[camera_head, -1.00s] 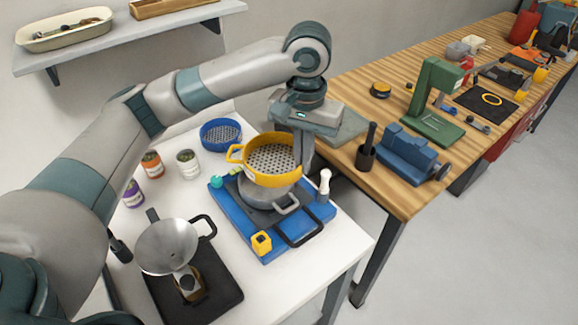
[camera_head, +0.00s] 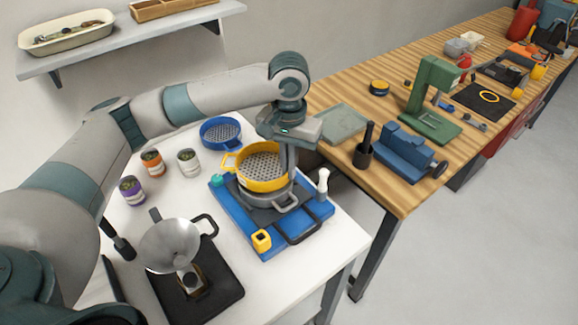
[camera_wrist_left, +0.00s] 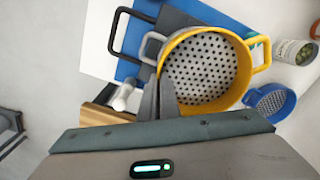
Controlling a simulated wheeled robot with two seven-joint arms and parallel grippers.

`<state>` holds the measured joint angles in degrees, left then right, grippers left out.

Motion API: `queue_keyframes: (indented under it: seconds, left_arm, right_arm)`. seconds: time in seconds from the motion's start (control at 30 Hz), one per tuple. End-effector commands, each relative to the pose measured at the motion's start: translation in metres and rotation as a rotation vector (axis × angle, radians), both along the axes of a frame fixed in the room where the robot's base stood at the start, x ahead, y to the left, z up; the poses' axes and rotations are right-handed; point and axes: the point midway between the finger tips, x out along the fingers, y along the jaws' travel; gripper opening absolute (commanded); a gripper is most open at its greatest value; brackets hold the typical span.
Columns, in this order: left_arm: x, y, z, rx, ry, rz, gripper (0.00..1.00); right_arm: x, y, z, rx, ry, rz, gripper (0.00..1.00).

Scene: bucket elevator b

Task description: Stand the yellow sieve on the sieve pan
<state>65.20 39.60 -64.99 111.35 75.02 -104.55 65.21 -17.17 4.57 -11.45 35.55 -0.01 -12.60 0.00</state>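The yellow sieve (camera_head: 263,181) is level, directly over the grey sieve pan (camera_head: 262,199) on the blue base; whether its bottom fully touches the pan I cannot tell. In the wrist view the yellow sieve (camera_wrist_left: 241,82) shows its perforated floor from above and hides most of the pan. My left gripper (camera_head: 290,172) is shut on the sieve's rim, on the side opposite one of its yellow handles. In the wrist view its fingers (camera_wrist_left: 166,98) straddle the rim. My right gripper is not in view.
A blue sieve (camera_head: 221,133), several cans (camera_head: 152,163) and a metal funnel (camera_head: 168,246) stand on the white table. A wooden bench (camera_head: 395,190) with tools stands at right.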

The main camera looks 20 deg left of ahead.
Motion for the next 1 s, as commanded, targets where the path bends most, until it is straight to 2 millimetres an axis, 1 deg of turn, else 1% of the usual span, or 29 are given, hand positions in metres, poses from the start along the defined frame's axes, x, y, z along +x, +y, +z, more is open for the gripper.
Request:
queue_keyframes:
  seconds: [0.03, 0.13, 0.43, 0.83, 1.0]
  left_arm:
    - [0.000, 0.000, -0.003, 0.001, 0.001, 0.000, 0.00]
    - [0.000, 0.000, -0.008, 0.000, -0.001, -0.001, 0.00]
    - [0.000, 0.000, -0.009, 0.000, 0.000, -0.001, 0.00]
    - [0.000, 0.000, -0.019, 0.000, 0.000, 0.000, 0.00]
    - [0.000, 0.000, -0.021, 0.000, -0.001, -0.001, 0.00]
  right_arm:
    - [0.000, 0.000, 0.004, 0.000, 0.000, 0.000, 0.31]
    - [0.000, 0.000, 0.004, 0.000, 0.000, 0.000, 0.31]
    - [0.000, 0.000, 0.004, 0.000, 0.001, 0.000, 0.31]
    - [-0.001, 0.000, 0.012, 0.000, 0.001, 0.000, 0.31]
    - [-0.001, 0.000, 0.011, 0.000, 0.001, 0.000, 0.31]
